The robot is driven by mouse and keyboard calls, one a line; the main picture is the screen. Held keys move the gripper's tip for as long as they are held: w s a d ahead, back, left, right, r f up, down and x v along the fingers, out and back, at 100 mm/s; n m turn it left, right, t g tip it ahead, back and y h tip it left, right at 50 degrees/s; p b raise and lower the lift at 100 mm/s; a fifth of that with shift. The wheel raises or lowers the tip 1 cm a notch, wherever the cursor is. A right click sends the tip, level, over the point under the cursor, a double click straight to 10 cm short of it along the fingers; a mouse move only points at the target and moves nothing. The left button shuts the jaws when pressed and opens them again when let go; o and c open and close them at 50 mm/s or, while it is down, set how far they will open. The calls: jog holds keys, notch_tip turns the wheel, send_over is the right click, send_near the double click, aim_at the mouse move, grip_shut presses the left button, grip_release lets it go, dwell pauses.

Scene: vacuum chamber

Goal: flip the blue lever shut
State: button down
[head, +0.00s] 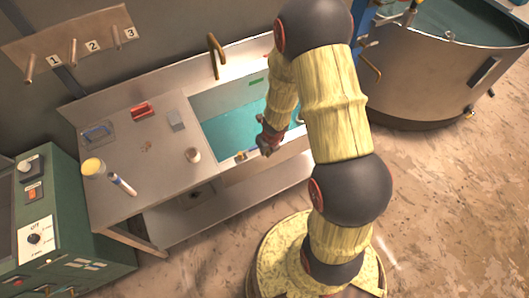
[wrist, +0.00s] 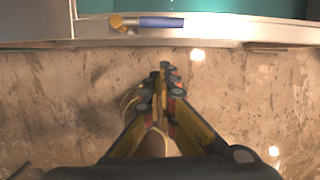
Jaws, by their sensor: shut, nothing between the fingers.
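The blue lever (wrist: 162,22) shows in the wrist view on the front rim of the sink. It lies along the rim, with its brass end (wrist: 118,22) at the left and the blue handle to the right. In the head view a small part of the lever (head: 247,154) shows on the same rim, beside my gripper (head: 266,151). In the wrist view my gripper (wrist: 167,72) has its fingers together and empty. Its tips appear over the floor, on the near side of the rim, with a visible gap to the lever.
The sink basin (head: 222,100) holds teal liquid, with a brass faucet (head: 216,55) behind it. The steel counter (head: 125,205) carries a white cup (head: 193,155), a red item (head: 142,110) and a yellow-lidded jar (head: 93,167). A round tank (head: 430,85) stands at right. Floor between is clear.

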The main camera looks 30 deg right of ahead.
jog(key=p+v, duration=0.1)
jog(key=v, duration=0.2)
jog(key=shift+s+a+r, duration=0.1)
jog(key=shift+r, duration=0.25)
dwell(0.3)
